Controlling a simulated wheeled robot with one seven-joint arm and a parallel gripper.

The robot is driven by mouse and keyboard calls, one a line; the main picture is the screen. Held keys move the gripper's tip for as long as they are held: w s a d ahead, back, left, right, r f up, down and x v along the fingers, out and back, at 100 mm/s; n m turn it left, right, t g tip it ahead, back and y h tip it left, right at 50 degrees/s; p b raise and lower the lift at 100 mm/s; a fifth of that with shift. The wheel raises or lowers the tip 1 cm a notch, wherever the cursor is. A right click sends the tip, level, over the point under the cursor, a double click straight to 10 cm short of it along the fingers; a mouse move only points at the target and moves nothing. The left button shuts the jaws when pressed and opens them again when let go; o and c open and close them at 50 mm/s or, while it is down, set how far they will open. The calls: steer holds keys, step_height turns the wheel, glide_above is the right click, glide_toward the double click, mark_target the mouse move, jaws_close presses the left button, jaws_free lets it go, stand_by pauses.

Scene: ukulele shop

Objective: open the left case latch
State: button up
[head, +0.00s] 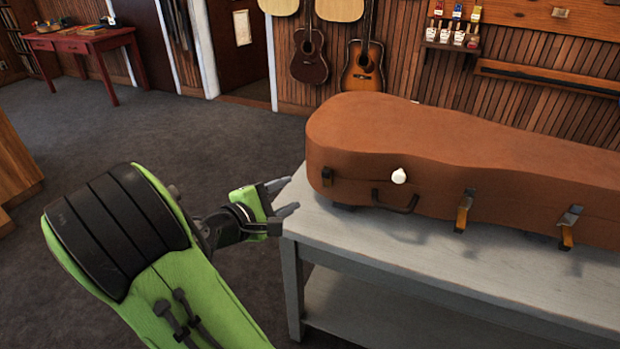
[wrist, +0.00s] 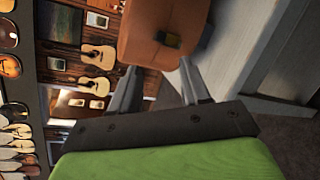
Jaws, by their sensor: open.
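A brown instrument case (head: 440,150) lies closed on a grey table (head: 420,235). Its left latch (head: 327,177) is a small dark clasp near the case's left end, and it seems to lie flat against the seam. Two more latches, a middle one (head: 464,210) and a right one (head: 569,227), tilt outward with brassy parts showing. My gripper (head: 284,198) is open and empty, just left of the table corner and apart from the case. In the wrist view, the gripper (wrist: 160,88) points toward the case end (wrist: 150,35), where a dark latch (wrist: 168,39) shows beyond the fingers.
A dark handle (head: 396,201) and a white knob-like thing (head: 399,176) are on the case front. A lower shelf (head: 370,310) is under the table. Open carpet lies to the left, with a red desk (head: 85,42) far back. Guitars (head: 362,65) hang on the back wall.

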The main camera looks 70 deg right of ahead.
mark_target(323, 175)
steer(key=b+x, duration=0.2)
steer(key=x, duration=1.1)
steer(key=shift+w+f, duration=0.1)
jaws_close()
